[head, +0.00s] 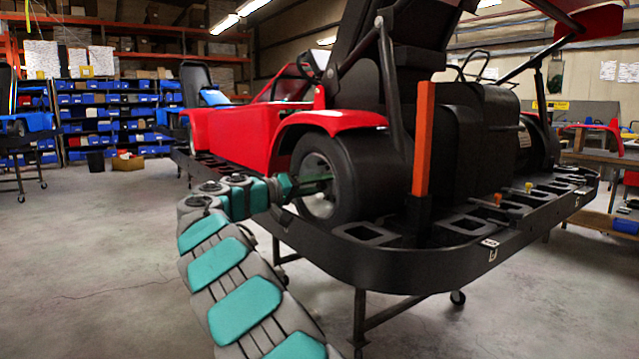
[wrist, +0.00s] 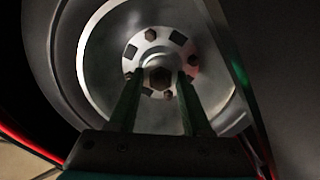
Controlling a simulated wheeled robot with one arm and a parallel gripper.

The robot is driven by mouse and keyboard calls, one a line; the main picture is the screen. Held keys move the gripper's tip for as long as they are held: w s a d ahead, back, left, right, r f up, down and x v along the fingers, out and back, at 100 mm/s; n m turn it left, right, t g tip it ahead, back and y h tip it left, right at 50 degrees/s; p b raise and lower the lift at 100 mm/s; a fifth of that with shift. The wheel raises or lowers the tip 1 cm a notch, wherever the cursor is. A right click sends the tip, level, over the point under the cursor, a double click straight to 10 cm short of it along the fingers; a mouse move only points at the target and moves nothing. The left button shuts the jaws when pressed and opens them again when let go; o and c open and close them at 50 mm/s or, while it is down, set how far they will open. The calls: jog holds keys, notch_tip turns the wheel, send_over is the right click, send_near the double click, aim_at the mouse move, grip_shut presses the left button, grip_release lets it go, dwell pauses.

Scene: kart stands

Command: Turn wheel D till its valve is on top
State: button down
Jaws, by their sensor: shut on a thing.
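The near rear wheel (head: 325,185) of the red kart has a black tyre and a grey rim, and no letter shows on it. My gripper (head: 328,184) reaches into its rim from the left. In the wrist view the same wheel (wrist: 95,60) faces me, with a pale hub (wrist: 143,50) carrying several bolts and a large centre nut (wrist: 158,78). The two green fingers of my gripper (wrist: 159,80) stand either side of this nut, shut on the hub. I cannot pick out the valve; the lower rim is hidden behind my gripper.
The kart (head: 240,130) stands on a black wheeled stand (head: 400,275) with slotted trays along its edge. An orange post (head: 423,140) rises from the stand right of the wheel. Concrete floor (head: 90,250) is clear to the left; shelves of blue bins (head: 110,110) are behind.

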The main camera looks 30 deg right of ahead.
jog(key=c, duration=0.7)
grip_release()
jog(key=shift+o, duration=0.2)
jog(key=a, duration=0.8)
jog(key=shift+b, duration=0.35)
jog(key=shift+s+d, duration=0.1)
